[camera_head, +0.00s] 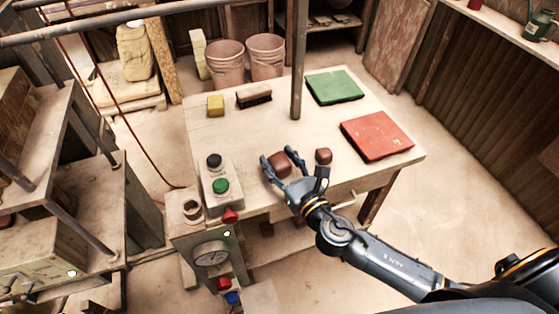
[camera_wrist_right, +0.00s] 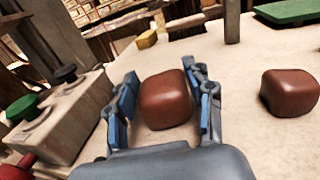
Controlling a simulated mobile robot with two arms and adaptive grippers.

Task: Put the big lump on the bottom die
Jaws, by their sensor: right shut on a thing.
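The big lump (camera_head: 279,165), a reddish-brown rounded block, is at the front of the table. My right gripper (camera_head: 279,157) is shut on it, with one finger on each side. In the right wrist view the big lump (camera_wrist_right: 166,100) sits between the blue-padded fingers (camera_wrist_right: 166,98). A smaller brown lump (camera_head: 323,156) stands apart to its right, and also shows in the wrist view (camera_wrist_right: 290,93). The press (camera_head: 75,195) stands at the left edge of the head view. I cannot clearly make out its bottom die. My left gripper is not in view.
The table (camera_head: 240,125) bears a control box (camera_head: 213,185) with black and green buttons, between lump and press. A red mat (camera_head: 377,135), a green mat (camera_head: 334,87), a brush (camera_head: 254,96) and a yellow block (camera_head: 215,105) lie farther back. A post (camera_head: 298,70) rises in front of the table's rear.

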